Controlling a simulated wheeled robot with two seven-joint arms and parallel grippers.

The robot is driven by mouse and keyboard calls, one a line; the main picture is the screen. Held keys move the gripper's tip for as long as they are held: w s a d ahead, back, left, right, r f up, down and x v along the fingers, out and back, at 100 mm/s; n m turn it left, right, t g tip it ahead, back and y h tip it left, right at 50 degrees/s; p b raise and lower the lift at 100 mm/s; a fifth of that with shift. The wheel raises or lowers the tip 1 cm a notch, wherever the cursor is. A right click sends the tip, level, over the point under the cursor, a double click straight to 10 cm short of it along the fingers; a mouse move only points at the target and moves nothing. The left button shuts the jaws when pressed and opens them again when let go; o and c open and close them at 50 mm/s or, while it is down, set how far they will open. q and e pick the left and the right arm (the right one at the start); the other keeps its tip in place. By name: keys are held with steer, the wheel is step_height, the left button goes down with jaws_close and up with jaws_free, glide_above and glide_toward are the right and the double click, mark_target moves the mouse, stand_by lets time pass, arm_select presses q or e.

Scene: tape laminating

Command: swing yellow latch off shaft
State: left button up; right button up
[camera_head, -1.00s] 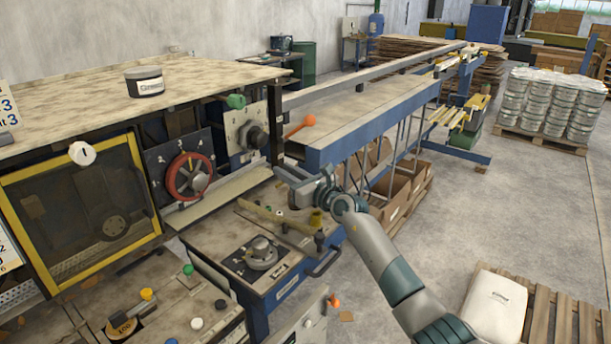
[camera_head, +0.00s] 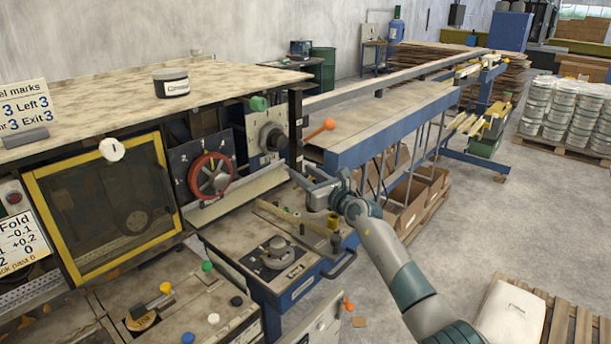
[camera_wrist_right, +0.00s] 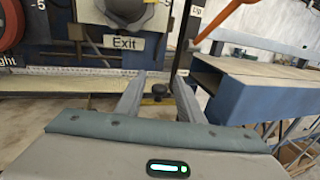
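A dull yellow bar (camera_head: 284,216), which looks like the latch, lies across the small blue-edged machine table (camera_head: 240,233). Which part is the shaft I cannot tell. My right gripper (camera_head: 302,185) hovers above and behind the bar, below the orange-tipped lever. In the right wrist view its two fingers (camera_wrist_right: 158,95) are spread, with nothing held. A black knob (camera_wrist_right: 160,90) with a little yellow below it shows between them, farther off. My left gripper is not in view.
A round metal knob (camera_head: 277,246) stands on the front of the small table.

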steer(key=shift+v, duration=0.85)
steer(key=b+v, duration=0.3)
steer(key=v, duration=1.2)
steer(key=shift+s+d, duration=0.2)
steer(key=shift+s, duration=0.05)
